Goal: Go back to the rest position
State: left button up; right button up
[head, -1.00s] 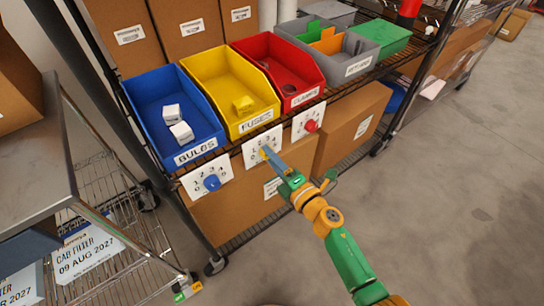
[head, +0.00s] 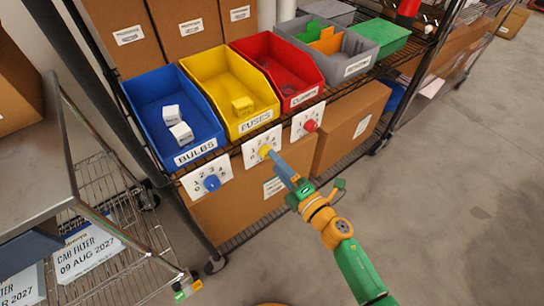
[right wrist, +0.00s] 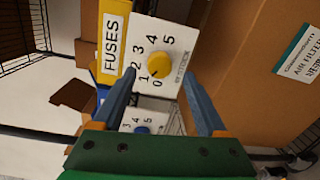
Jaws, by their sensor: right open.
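My right gripper (head: 277,160) is open and empty in front of the white dial card (head: 251,153) below the yellow FUSES bin (head: 230,92). The yellow knob (head: 264,152) on that card shows just beyond its fingertips. In the right wrist view the two blue fingers of the right gripper (right wrist: 160,85) stand apart, with the yellow knob (right wrist: 159,65) between them in the picture and nothing held. The exact gap to the knob is hard to tell.
A blue BULBS bin (head: 155,95) holds two white boxes. A red bin (head: 275,65) and a grey bin (head: 330,65) stand to its right. A blue knob (head: 212,183) and a red knob (head: 310,125) flank the yellow one. A wire cart is at left; floor (head: 450,200) at right is clear.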

jog(key=v, duration=0.4)
jog(key=s+d+f+m+g+h+p, duration=0.35)
jog(key=s+d+f+m, duration=0.25)
jog(key=f+m, duration=0.3)
jog(key=s+d+f+m+g+h+p, duration=0.3)
jog(key=s+d+f+m+h, duration=0.15)
jog(key=s+f+m, duration=0.4)
jog(key=s+d+f+m+g+p, duration=0.1)
jog(key=s+d+f+m+g, duration=0.1)
jog(key=s, duration=0.7)
jog(key=s+d+f+m+g+h+p, duration=0.1)
jog(key=s+f+m+g, duration=0.3)
jog(key=s, duration=0.6)
notch_tip(320, 180, down, 2)
jog(key=shift+s+d+g+p, duration=0.3)
jog(key=shift+d+g+p, duration=0.1)
jog(key=shift+d+g, duration=0.15)
